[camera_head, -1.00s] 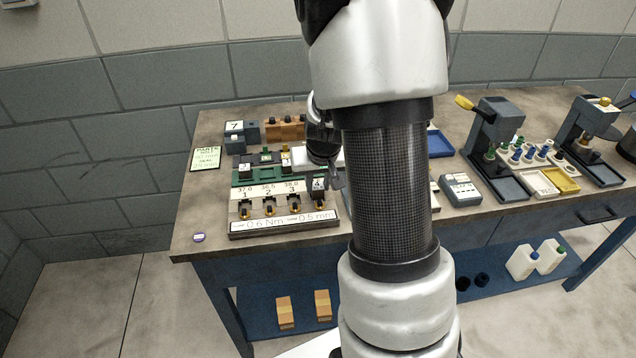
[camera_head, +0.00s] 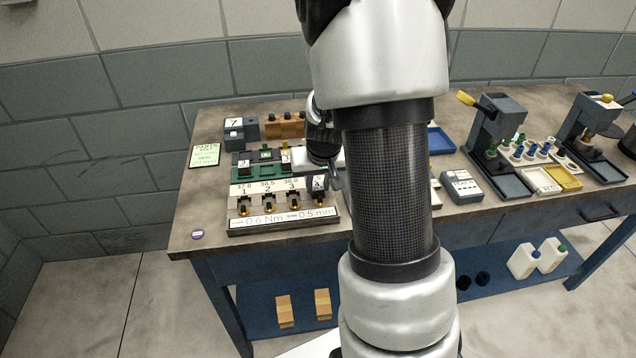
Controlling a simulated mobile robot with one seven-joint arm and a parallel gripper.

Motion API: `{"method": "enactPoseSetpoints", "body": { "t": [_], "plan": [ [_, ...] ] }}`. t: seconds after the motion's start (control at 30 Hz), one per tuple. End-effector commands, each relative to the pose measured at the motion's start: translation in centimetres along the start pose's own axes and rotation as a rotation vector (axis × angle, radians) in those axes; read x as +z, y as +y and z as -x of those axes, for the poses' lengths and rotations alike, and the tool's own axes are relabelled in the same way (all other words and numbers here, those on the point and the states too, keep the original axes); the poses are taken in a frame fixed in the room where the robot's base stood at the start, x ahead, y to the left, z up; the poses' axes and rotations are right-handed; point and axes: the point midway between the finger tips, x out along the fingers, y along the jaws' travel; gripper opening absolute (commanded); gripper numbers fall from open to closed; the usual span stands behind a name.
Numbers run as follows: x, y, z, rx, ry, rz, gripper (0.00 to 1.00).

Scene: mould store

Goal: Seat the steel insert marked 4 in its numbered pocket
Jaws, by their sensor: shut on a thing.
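The numbered pocket block (camera_head: 283,226) stands near the left front of the bench, with labels 1, 2 and 3 readable above its pockets. The steel insert marked 4 (camera_head: 319,183) is a small dark block with a pale label at the right end of the block, over the fourth pocket. My gripper (camera_head: 334,180) is shut on this insert from the right side, partly hidden by my arm. I cannot tell whether the insert is in the pocket or just above it. The label of the fourth pocket is hidden behind the insert.
Behind the block stands a green tray (camera_head: 257,170) with small parts. A block marked 7 (camera_head: 234,124) and an orange-brown block (camera_head: 286,125) stand further back. A grey keypad device (camera_head: 462,187) lies right of my arm.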

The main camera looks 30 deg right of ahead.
Motion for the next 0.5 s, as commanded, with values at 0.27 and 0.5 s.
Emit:
{"method": "enactPoseSetpoints", "body": {
  "t": [0.27, 0.5],
  "plan": [
    [0.06, 0.00, -0.29, 0.000, 0.002, 0.000, 0.00],
    [0.06, 0.00, -0.27, 0.000, 0.002, 0.000, 0.36]
  ]
}}
